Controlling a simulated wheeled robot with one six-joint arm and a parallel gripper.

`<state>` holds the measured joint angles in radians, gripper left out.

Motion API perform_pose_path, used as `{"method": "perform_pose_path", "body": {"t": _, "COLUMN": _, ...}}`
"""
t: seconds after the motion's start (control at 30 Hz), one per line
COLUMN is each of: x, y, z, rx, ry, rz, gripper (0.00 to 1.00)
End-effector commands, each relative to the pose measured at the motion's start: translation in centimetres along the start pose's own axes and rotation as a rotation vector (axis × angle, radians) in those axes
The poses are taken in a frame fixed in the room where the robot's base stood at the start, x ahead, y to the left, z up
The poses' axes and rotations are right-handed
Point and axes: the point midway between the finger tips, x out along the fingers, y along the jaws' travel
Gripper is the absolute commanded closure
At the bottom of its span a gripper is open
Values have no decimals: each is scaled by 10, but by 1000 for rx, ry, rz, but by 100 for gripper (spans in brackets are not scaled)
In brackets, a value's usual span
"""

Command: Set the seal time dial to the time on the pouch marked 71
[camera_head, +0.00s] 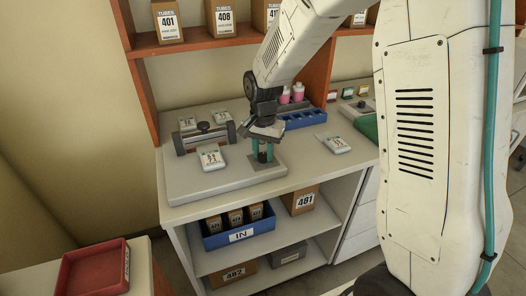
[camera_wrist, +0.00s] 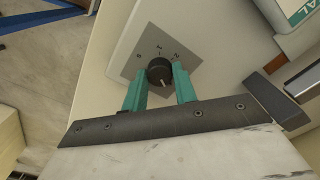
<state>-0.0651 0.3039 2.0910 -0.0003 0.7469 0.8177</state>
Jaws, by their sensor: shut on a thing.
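My gripper (camera_head: 262,152) is at the grey dial plate (camera_head: 278,163) on the right part of the pale sealer. In the wrist view, the two teal fingers of my gripper (camera_wrist: 160,78) are closed around the black dial knob (camera_wrist: 160,70). The dial plate (camera_wrist: 188,62) carries marks that look like 0, 1 and 2. A small pale mark shows on the knob, on the side towards my gripper. A white pouch (camera_head: 211,158) lies on the sealer left of my gripper, and another pouch (camera_head: 336,144) lies on the bench to the right. Their small print is too small to read surely.
Two more pouches (camera_head: 187,123) (camera_head: 222,117) lie behind the sealer's bar (camera_head: 203,138). A blue rack (camera_head: 306,119) stands behind my gripper. Tube boxes (camera_head: 168,21) stand on the shelf above. A blue IN bin (camera_head: 240,238) sits below, and a red tray (camera_head: 94,270) is at lower left.

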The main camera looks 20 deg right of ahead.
Motion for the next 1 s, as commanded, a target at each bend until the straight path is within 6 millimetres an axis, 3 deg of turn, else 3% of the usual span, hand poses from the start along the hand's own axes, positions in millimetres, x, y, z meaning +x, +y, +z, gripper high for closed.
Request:
{"method": "perform_pose_path", "body": {"t": 0.6, "x": -1, "y": -1, "z": 0, "rx": 551, "ry": 0, "rz": -3, "gripper": 95}}
{"method": "perform_pose_path", "body": {"t": 1.0, "x": -1, "y": -1, "z": 0, "rx": 742, "ry": 0, "rz": -3, "gripper": 95}}
